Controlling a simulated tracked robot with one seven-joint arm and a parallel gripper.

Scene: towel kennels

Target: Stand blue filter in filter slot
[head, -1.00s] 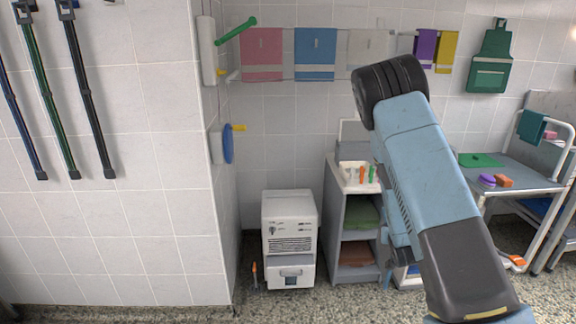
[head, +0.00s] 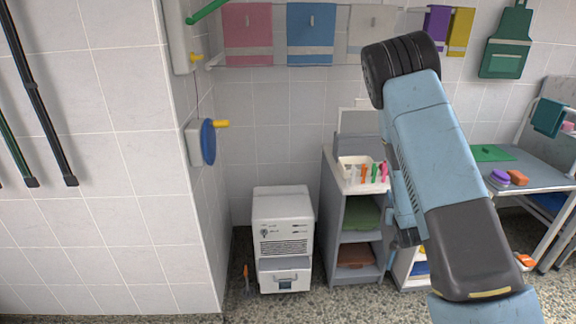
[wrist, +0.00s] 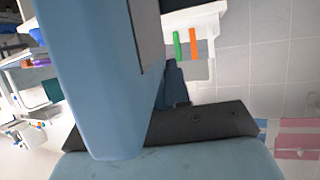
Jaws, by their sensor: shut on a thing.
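My gripper is mostly hidden behind my arm in the head view; a dark part of it shows beside the shelf cart. In the wrist view my gripper (wrist: 165,92) is close up, with a dark bar and a dark blue finger. A large light-blue shape with a grey face fills the upper left there. I take the jaws to be shut on the blue filter, but its outline cannot be told from the finger. A white machine (head: 284,222) stands on the floor by the wall, with a handled front (head: 285,280) low down. I cannot make out the filter slot for certain.
A grey shelf cart (head: 340,205) stands right of the machine, with a white tray and coloured pieces on top. A small orange-tipped tool (head: 246,275) stands left of the machine. A wall corner (head: 205,265) juts out at left. A table (head: 540,178) stands at right.

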